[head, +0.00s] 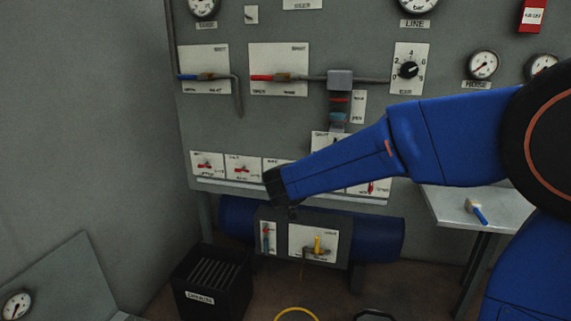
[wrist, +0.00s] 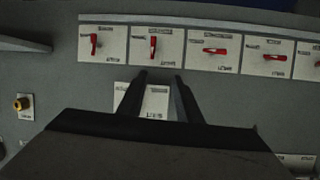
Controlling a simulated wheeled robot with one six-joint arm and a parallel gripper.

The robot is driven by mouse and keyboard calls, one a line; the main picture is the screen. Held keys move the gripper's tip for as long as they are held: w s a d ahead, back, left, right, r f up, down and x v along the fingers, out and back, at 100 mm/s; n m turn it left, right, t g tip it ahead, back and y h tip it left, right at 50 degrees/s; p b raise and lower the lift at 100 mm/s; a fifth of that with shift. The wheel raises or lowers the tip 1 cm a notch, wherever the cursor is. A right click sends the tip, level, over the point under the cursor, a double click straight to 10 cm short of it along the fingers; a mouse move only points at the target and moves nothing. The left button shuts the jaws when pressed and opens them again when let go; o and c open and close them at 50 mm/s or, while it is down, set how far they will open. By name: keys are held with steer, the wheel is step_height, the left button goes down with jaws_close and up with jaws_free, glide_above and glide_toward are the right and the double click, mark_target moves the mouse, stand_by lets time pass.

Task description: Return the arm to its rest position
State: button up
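My gripper (wrist: 159,76) shows in the wrist view with its two dark fingers apart. A pale label plate (wrist: 155,98) shows between the fingers, and nothing is held. In the head view my blue arm reaches left across the front of the grey panel (head: 300,115). Its dark end (head: 275,187) is in front of the panel's lower row of small red-handled switches. The fingers are too small and dark to judge there. I cannot tell whether the gripper touches anything.
Red switches (wrist: 153,45) line the panel near the gripper. Below the panel are a blue tank (head: 380,238) and a black bin (head: 212,285). A side table (head: 480,205) with a blue-handled tool (head: 478,212) stands at right. A sloped grey console (head: 70,280) is at lower left.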

steer(key=s+d+r+n+y, duration=0.1)
steer(key=s+r+n+y, duration=0.45)
steer(key=s+y, duration=0.45)
steer(key=s+d+f+g+h, duration=0.1)
steer(key=s+d+f, duration=0.3)
steer(key=s, duration=0.6)
steer(key=s+d+f+g+h, duration=0.2)
steer(key=s+d+f+g, duration=0.2)
steer(key=s, duration=0.7)
steer(key=s+d+f+g+h, duration=0.1)
steer(key=s+d+f+g, duration=0.2)
steer(key=s+d+f, duration=0.3)
steer(key=s+d, duration=0.1)
steer(key=s, duration=0.4)
steer(key=shift+h, duration=0.3)
